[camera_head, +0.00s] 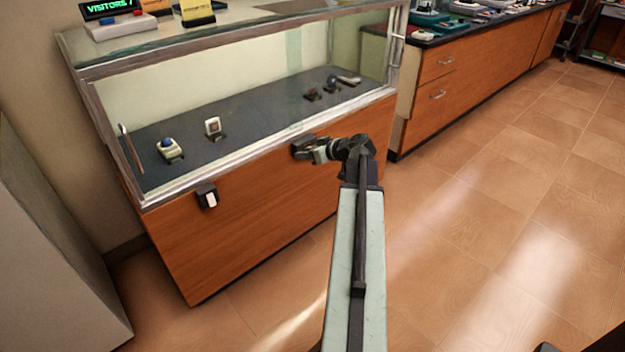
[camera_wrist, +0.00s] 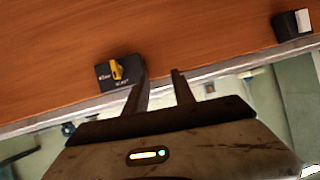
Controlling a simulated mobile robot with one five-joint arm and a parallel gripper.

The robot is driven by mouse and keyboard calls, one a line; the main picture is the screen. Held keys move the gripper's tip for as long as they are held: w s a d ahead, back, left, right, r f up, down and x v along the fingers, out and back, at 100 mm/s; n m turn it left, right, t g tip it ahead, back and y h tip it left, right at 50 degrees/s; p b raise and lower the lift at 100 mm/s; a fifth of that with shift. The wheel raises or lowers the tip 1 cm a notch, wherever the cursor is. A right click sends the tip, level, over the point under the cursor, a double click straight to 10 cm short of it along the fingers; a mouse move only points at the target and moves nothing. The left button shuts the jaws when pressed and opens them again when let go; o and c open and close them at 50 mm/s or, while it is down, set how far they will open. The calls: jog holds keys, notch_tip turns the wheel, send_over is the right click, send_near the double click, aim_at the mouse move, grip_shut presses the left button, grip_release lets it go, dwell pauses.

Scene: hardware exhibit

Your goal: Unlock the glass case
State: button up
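The glass case (camera_head: 240,85) stands on a wooden base, with small exhibits inside behind the glass. A dark box with a yellow knob (camera_wrist: 117,69) and small, hard-to-read labels is on the wooden front; the box shows in the head view too (camera_head: 302,147). My gripper (camera_wrist: 157,68) is open and empty, with a gap between its fingers. In the wrist view the knob lies left of both fingers, not between them, and the left finger overlaps the box's edge. In the head view my gripper (camera_head: 320,153) is close to the box; contact cannot be told.
A second dark box with a white rocker switch (camera_head: 209,198) is on the wooden front, farther left. A wooden counter with drawers (camera_head: 450,80) stands at the right. A pale cabinet (camera_head: 50,260) is at the left. The tiled floor (camera_head: 490,210) at right is clear.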

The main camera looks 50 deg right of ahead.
jog(key=s+d+f+t+h+b, duration=0.1)
jog(key=s+d+h+b, duration=0.1)
jog(key=s+d, duration=0.35)
jog(key=d+b+x, duration=0.1)
jog(key=b+x, duration=0.1)
jog(key=x, duration=0.7)
jog(key=shift+w+r, duration=0.2)
jog(key=shift+w, duration=0.2)
grip_shut()
